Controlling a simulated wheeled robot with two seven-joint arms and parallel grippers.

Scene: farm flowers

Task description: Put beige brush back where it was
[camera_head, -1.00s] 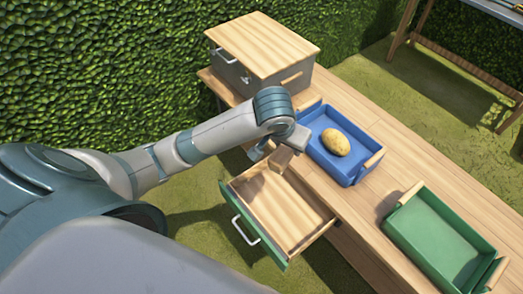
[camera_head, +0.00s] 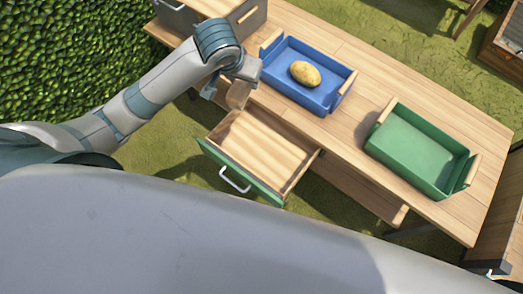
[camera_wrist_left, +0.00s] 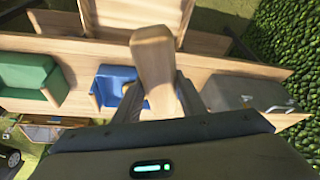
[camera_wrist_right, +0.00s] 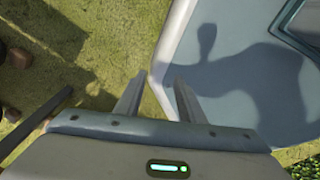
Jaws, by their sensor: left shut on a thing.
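My left gripper (camera_head: 228,88) is shut on the beige brush (camera_head: 238,95), seen as a pale wooden block near the drawer's upper left corner. In the left wrist view the brush (camera_wrist_left: 153,65) stands between the fingers, and its far end overlaps the drawer (camera_wrist_left: 115,14). Whether it touches the drawer I cannot tell. The green-fronted drawer (camera_head: 262,143) is pulled out from the table, and its visible floor is bare. My right gripper (camera_wrist_right: 157,92) shows only in the right wrist view, open and empty.
A blue tray (camera_head: 283,88) holding a potato (camera_head: 305,73) stands on the wooden table (camera_head: 330,122), with a green tray (camera_head: 415,146) to its right. A grey box (camera_head: 246,17) is at the back left. A hedge (camera_head: 70,60) lies left.

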